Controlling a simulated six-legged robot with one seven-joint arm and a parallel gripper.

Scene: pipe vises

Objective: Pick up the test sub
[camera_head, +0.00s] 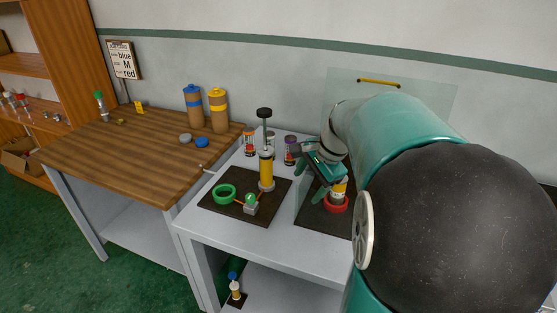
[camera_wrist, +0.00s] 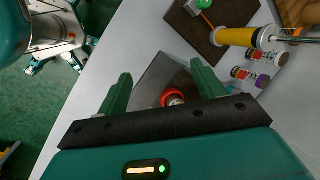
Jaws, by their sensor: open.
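The likely test sub is a small white-and-yellow piece (camera_head: 340,186) standing upright at a red ring vise (camera_head: 335,205) on a dark plate. In the wrist view the pale top of this piece (camera_wrist: 175,101) shows within the red ring (camera_wrist: 168,94). My gripper (camera_head: 322,187) is beside and above it, partly covering it in the head view. In the wrist view my gripper (camera_wrist: 160,75) is open, its two green fingers spread on either side of the ring. The fingers hold nothing, and I cannot tell whether either touches the piece.
A second dark plate to the left carries a green ring (camera_head: 224,193) and a tall yellow cylinder (camera_head: 266,172) with a black knob. Labelled jars (camera_head: 250,144) stand behind. A wooden table (camera_head: 120,160) is at left. A clear panel (camera_head: 430,100) stands at the back.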

